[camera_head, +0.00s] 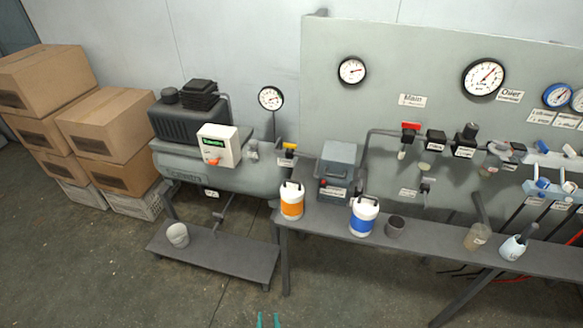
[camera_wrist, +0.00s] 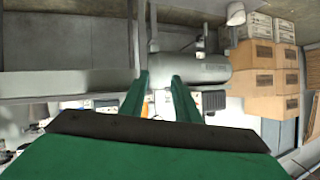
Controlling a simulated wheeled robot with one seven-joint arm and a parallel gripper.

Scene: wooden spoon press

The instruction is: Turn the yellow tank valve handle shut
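The yellow valve handle (camera_head: 289,146) is small and sits on the pipe fitting at the right end of the grey tank (camera_head: 230,178). A small label hangs just below it. My gripper (camera_head: 268,319) shows only as two green fingertips at the bottom edge of the head view, well below and apart from the handle. In the wrist view my gripper (camera_wrist: 161,80) has its two green fingers spread with a gap and nothing between them. The tank (camera_wrist: 207,68) appears upside down beyond the fingers there. I cannot make out the yellow handle in the wrist view.
A grey bench (camera_head: 425,247) with an orange-banded jug (camera_head: 292,203), a blue-banded jug (camera_head: 364,217) and cups stands right of the tank. A low shelf (camera_head: 225,256) with a bucket (camera_head: 178,235) is under the tank. Cardboard boxes (camera_head: 108,128) stand left. Floor in front is clear.

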